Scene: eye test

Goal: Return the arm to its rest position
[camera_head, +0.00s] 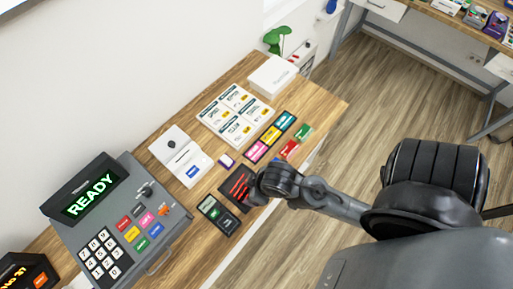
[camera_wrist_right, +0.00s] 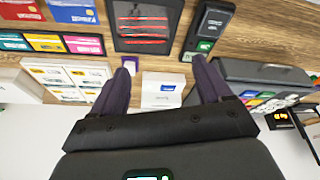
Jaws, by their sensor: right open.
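My right arm (camera_head: 330,200) comes in from the right in the head view and reaches over the wooden counter. Its gripper end (camera_head: 258,186) is over the counter's front part, beside a black tray with red lines and near a card terminal. In the right wrist view my right gripper (camera_wrist_right: 160,68) is open, its two dark fingers apart with nothing between them. The black tray (camera_wrist_right: 145,28) and the terminal (camera_wrist_right: 212,22) show beyond the fingertips. The arm partly hides the tray in the head view. My left gripper is not in view.
A grey register (camera_head: 150,222) reading READY stands at the counter's left. A white stand (camera_head: 180,150), price sheets (camera_head: 232,112), coloured cards (camera_head: 270,135) and a white box (camera_head: 273,77) lie farther back. The wooden floor (camera_head: 350,130) beyond the counter is clear.

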